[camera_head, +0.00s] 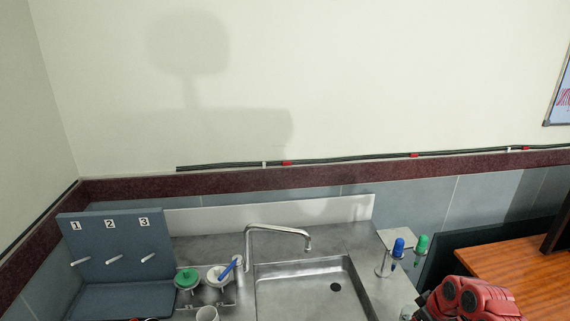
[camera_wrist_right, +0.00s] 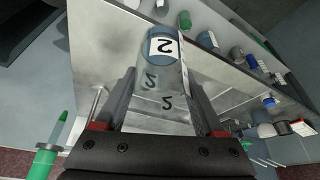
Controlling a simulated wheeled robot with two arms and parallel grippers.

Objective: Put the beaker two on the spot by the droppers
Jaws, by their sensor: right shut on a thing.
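The beaker two (camera_wrist_right: 161,62), clear with a white label reading 2, is in the right wrist view between the fingers of my right gripper (camera_wrist_right: 162,85), which is shut on it. A grey steel surface shows behind the beaker; I cannot tell whether they touch. In the head view the droppers stand in a small metal stand right of the sink, a blue-topped dropper (camera_head: 398,247) and a green-topped dropper (camera_head: 421,244). A green dropper (camera_wrist_right: 45,155) also shows at the left of the right wrist view. My left gripper is not clearly in view.
A steel sink (camera_head: 300,285) with a tap (camera_head: 275,230) lies mid-view in the head view. A grey numbered rack (camera_head: 115,255) with pegs stands at left, beside a green-lidded container (camera_head: 187,279) and a white container (camera_head: 217,275). A wooden table (camera_head: 520,265) is at right.

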